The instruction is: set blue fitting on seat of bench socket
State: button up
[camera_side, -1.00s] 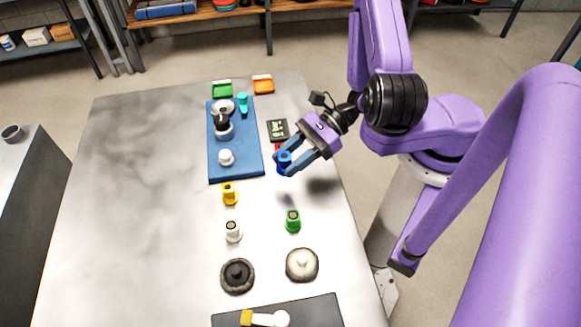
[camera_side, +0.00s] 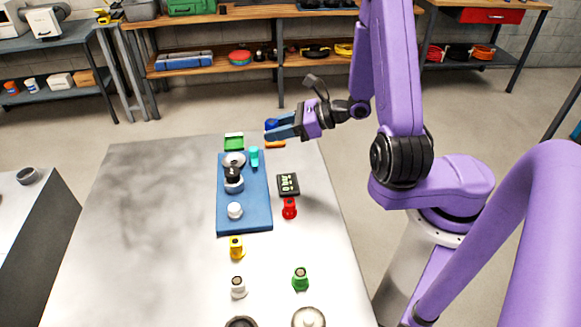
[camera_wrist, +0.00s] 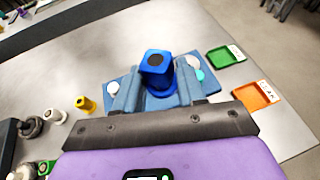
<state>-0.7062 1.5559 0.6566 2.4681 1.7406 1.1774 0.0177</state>
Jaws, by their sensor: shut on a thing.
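My gripper (camera_side: 276,129) is shut on the blue fitting (camera_side: 271,124) and holds it high above the far end of the table, in front of the orange tray in the side view. In the wrist view the blue fitting (camera_wrist: 155,72) stands up between my fingers, dark round top showing, slightly tilted. The blue mat (camera_side: 224,217) carries a grey and black stacked piece (camera_side: 233,179), a white knob (camera_side: 235,210) and a teal piece (camera_side: 254,157). I cannot tell for certain which piece is the bench socket; its seat is not clear.
A green tray (camera_side: 234,141) and an orange tray (camera_wrist: 258,95) lie at the far edge. A dark meter (camera_side: 288,184) and a red fitting (camera_side: 289,208) stand right of the mat. Yellow (camera_side: 236,247), white (camera_side: 238,287) and green (camera_side: 300,279) fittings stand nearer. The table's left is clear.

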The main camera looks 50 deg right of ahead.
jog(key=shift+w+d+r+m+h, duration=0.3)
jog(key=shift+w+d+r, duration=0.2)
jog(key=shift+w, duration=0.05)
jog(key=s+a+f+n+g+y, duration=0.1)
jog(key=s+a+n+g+y, duration=0.15)
jog(key=a, duration=0.65)
jog(key=s+a+f+n+g+y, duration=0.1)
jog(key=s+a+n+g+y, duration=0.2)
jog(key=a, duration=0.6)
jog(key=s+a+f+n+g+y, duration=0.2)
jog(key=s+a+n+g, duration=0.45)
jog(key=s+a, duration=0.5)
send_over(178, 308)
notch_tip(178, 308, down, 10)
jog(key=shift+r, duration=0.1)
jog(key=shift+f, duration=1.65)
jog(key=shift+f, duration=0.15)
